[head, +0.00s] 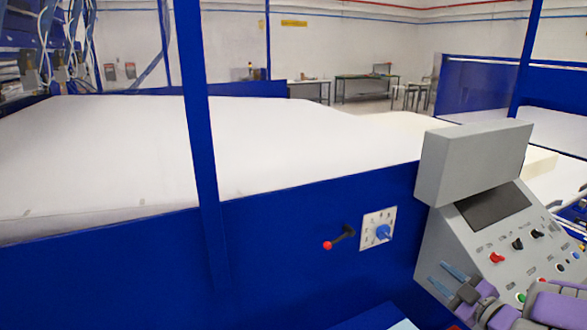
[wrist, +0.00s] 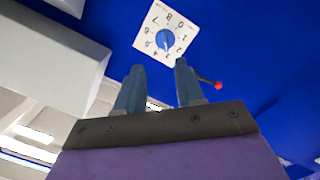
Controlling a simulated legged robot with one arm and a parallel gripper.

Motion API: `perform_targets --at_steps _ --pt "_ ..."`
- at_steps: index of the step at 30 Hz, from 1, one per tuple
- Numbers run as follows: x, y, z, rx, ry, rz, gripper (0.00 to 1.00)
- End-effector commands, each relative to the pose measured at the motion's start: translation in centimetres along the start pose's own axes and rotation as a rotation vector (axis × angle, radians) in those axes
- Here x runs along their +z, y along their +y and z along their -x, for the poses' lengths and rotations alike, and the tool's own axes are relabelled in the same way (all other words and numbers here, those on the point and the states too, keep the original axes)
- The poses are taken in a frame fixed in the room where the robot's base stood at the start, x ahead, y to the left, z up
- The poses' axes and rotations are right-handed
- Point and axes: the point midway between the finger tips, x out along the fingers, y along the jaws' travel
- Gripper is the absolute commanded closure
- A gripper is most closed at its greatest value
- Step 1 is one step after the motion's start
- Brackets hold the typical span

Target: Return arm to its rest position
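My gripper (head: 438,275) is at the lower right of the head view, in front of the lower left part of the grey control console (head: 431,234). Its two blue-grey fingers are apart with nothing between them. My purple and grey arm reaches in from the lower right corner. In the wrist view the open gripper (wrist: 160,67) points towards the blue panel, with the white dial plate (wrist: 153,32) and its blue knob beyond the fingertips. The fingers look clear of the knob.
A blue machine wall (head: 290,250) carries a red-tipped lever (head: 328,245) and a dial with a blue knob (head: 383,232). Large white foam (head: 110,140) lies behind it. A blue post (head: 200,130) stands at left. The console has several buttons and switches.

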Motion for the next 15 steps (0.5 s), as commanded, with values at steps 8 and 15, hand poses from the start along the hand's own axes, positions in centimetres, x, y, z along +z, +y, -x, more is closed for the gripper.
perform_targets --at_steps 8,15 --pt "0.4 2.9 -2.0 0.088 -0.354 0.050 0.63" --pt "-0.1 3.5 -0.2 0.188 -0.661 -0.033 0.63"
